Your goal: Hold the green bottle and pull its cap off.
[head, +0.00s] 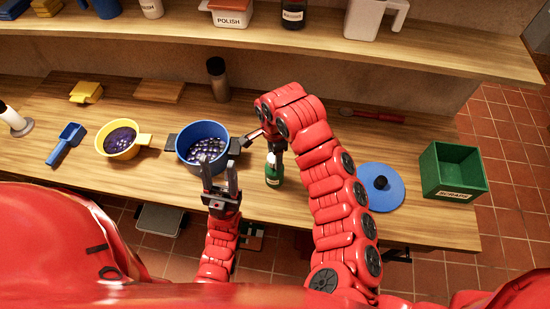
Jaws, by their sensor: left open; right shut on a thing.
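The green bottle (273,173) stands upright near the front of the wooden counter, right of the blue pot. Its lower body and pale label show. My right gripper (274,146) comes down from above and is shut at the bottle's top end. The cap is hidden or too dark to make out there, so I cannot tell whether the jaws grip neck or cap. My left gripper (219,178) is open and empty, left of the bottle and in front of the blue pot, its two fingers pointing away from me.
The blue pot (222,133) with dark contents stands close to both grippers. A blue lid (381,187) and a green box (451,171) lie right. A shelf (420,47) overhangs behind.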

